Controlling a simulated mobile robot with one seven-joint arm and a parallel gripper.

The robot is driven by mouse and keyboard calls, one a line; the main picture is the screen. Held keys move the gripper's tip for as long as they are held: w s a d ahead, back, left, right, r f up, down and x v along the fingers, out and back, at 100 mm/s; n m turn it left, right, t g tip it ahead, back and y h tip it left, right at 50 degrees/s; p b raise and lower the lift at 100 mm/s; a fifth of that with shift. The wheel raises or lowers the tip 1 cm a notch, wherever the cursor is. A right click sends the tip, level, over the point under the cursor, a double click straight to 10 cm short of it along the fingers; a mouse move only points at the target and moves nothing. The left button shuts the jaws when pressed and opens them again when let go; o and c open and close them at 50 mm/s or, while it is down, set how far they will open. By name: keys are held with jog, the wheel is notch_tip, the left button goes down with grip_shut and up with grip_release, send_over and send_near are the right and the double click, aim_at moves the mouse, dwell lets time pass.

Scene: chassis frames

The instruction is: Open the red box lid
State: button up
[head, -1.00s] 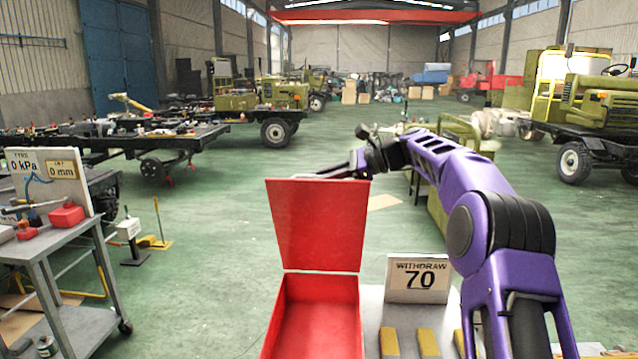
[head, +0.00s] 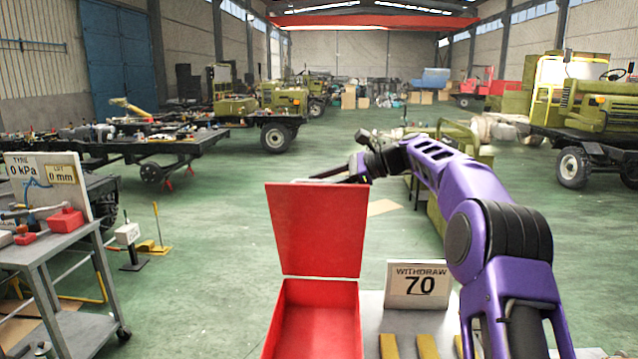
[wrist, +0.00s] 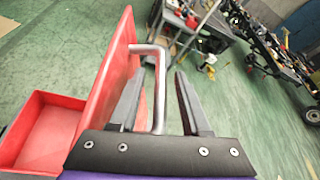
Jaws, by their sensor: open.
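The red box (head: 318,325) stands at the bottom middle of the head view, with its red lid (head: 316,230) standing up and tilted back at its far edge. The box is open and its visible inside looks empty. In the wrist view the lid (wrist: 112,75) shows at left with a grey metal handle (wrist: 159,90) on it, and the box (wrist: 40,130) lies beyond at far left. My gripper (wrist: 160,95) is open, with the handle between its two fingers. In the head view my gripper is mostly hidden behind the lid's top edge.
A white sign reading "WITHDRAW 70" (head: 418,285) stands right of the box, behind several yellow bars (head: 428,346) on a light table. A grey cart (head: 60,270) with tools is at left. Green floor (head: 215,250) is clear between the cart and box.

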jog(key=v, duration=1.7)
jog(key=shift+s+d, duration=0.15)
